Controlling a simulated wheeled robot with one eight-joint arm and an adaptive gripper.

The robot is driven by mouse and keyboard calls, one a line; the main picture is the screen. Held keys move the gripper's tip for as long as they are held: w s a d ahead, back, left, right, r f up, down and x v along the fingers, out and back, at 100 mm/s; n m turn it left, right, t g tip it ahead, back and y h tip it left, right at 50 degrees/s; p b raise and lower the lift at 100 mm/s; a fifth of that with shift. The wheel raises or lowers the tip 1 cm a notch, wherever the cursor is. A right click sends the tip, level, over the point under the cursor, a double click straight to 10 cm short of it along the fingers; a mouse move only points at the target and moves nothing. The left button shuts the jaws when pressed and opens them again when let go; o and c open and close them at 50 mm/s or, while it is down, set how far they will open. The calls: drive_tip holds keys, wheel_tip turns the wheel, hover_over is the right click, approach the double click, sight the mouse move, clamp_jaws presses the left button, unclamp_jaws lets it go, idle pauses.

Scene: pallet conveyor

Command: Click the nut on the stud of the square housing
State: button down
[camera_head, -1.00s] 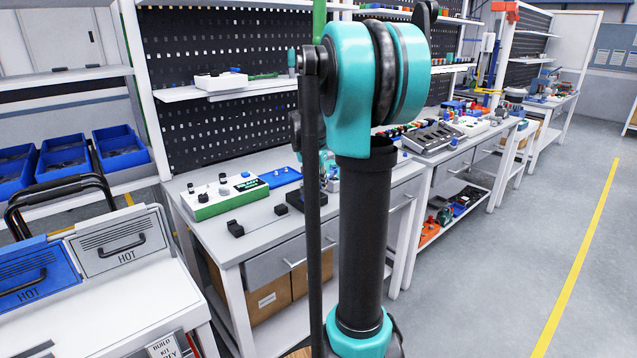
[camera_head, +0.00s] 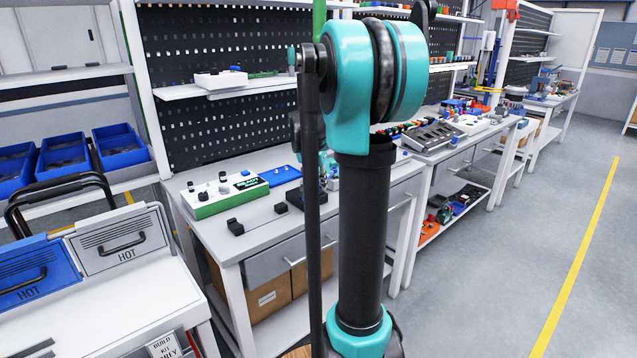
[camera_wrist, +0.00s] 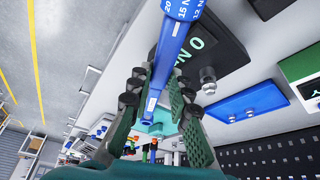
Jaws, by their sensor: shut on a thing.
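In the wrist view my gripper (camera_wrist: 160,92) is shut on a blue torque wrench (camera_wrist: 170,45). The wrench has white bands and number markings on its wide end, at the top edge of the view. A dark square housing (camera_wrist: 222,48) with pale lettering lies behind the wrench, which covers part of it. A metal stud or nut (camera_wrist: 208,80) shows at the housing's near edge; I cannot tell which. I cannot see whether the wrench touches a nut. In the head view a dark block (camera_head: 295,197) on the bench is partly hidden by my arm, which also hides my gripper.
A blue plate (camera_head: 280,175) with metal fittings lies beside the housing. A white and green box (camera_head: 225,195) with knobs stands to its left. Small black blocks (camera_head: 235,228) lie near the bench's front edge. A perforated dark panel (camera_head: 225,120) rises behind the bench.

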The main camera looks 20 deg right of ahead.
drive_tip(key=shift+w+a+m, duration=0.7)
drive_tip(key=shift+w+m, duration=0.1)
idle(1.6)
drive_tip(key=shift+s+d, duration=0.2)
drive_tip(key=shift+s, duration=0.05)
idle(0.4)
drive_tip(key=shift+r, duration=2.45)
